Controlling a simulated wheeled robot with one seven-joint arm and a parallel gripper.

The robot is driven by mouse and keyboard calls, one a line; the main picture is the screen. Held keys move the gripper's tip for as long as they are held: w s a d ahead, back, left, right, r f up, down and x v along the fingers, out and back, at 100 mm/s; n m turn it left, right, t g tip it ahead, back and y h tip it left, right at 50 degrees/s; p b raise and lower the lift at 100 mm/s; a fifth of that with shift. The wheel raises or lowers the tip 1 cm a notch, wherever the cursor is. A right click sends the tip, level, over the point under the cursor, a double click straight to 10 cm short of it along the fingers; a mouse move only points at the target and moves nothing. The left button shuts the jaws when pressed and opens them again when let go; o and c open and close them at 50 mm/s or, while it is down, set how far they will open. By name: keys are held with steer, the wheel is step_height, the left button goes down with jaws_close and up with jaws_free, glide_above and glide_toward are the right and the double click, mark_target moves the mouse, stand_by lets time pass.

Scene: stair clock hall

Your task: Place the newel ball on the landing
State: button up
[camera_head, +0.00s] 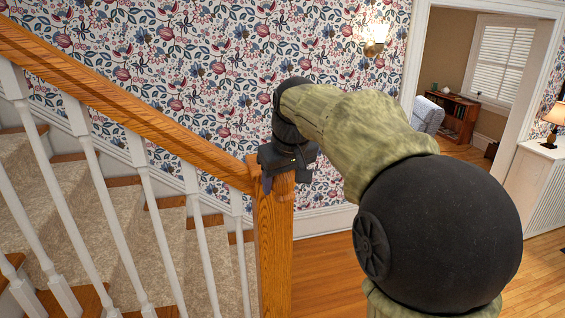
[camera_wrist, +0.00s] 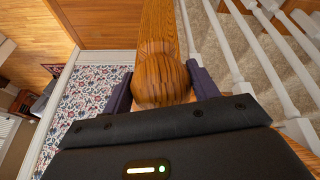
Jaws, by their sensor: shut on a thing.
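The newel ball (camera_head: 285,187) is a round brown wooden ball at the top of the oak newel post (camera_head: 273,250). In the wrist view the ball (camera_wrist: 160,84) sits between the two dark fingers, in line with the post (camera_wrist: 158,30). I cannot tell whether it is seated on the post or slightly clear of it. My gripper (camera_head: 281,180) reaches down over the post top and is shut on the ball, partly hiding it in the head view. I cannot make out a landing in either view.
A sloping oak handrail (camera_head: 130,95) with white balusters (camera_head: 160,235) meets the post from the left. Carpeted stairs (camera_head: 90,200) lie behind it. A white cabinet (camera_head: 540,180) with a lamp (camera_head: 556,118) stands at the right. Wooden floor (camera_head: 325,260) is open beside the post.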

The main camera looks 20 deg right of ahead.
step_height(320, 180, down, 58)
steer(key=m+h+b, duration=0.1)
steer(key=m+b, duration=0.2)
steer(key=b, duration=0.9)
steer(key=shift+w+a+f+b, duration=0.15)
steer(key=shift+f+b, duration=0.05)
steer(key=shift+b, duration=0.2)
steer(key=shift+r, duration=0.1)
